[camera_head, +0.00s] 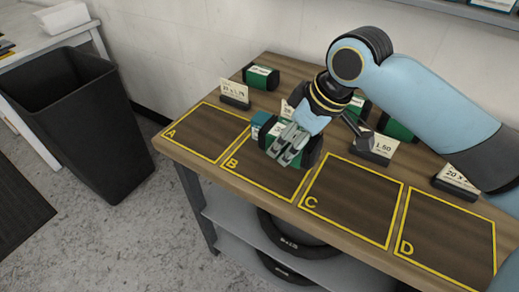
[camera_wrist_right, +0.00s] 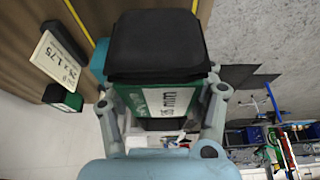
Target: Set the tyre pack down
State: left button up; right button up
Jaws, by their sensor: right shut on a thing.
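The tyre pack, a black box with a green and white label, shows in the head view (camera_head: 312,153) and in the wrist view (camera_wrist_right: 158,45). My right gripper (camera_head: 287,147) is shut on it, with fingers on both sides of the label. The pack is over the back part of the yellow-outlined square B (camera_head: 262,178). I cannot tell whether it touches the wood. The fingers hide part of the pack. My left gripper is out of view.
Outlined squares A (camera_head: 205,133), C (camera_head: 350,205) and D (camera_head: 447,238) are empty. Size cards stand behind them, including one behind A (camera_head: 234,91) and one behind D (camera_head: 457,182). Green-labelled packs (camera_head: 262,76) stand at the back. A black bin (camera_head: 85,125) is left of the bench.

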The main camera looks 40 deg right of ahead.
aim_at(273, 128)
jog(key=w+a+f, duration=0.1)
jog(key=w, duration=0.1)
jog(key=w+a+f, duration=0.1)
jog(key=w+f, duration=0.1)
jog(key=w+a+f, duration=0.1)
jog(key=w, duration=0.2)
jog(key=shift+a+f, duration=0.25)
jog(key=shift+a, duration=0.1)
notch_tip(273, 128, down, 4)
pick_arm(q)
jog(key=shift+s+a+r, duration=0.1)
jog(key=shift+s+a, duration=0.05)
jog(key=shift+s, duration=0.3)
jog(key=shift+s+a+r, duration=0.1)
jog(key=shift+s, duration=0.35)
pick_arm(e)
jog(key=shift+f, duration=0.1)
jog(key=o, duration=1.6)
jog(key=shift+f, duration=0.1)
jog(key=p+v, duration=0.1)
jog(key=v, duration=1)
jog(key=shift+s+r, duration=0.2)
jog(key=shift+r, duration=0.4)
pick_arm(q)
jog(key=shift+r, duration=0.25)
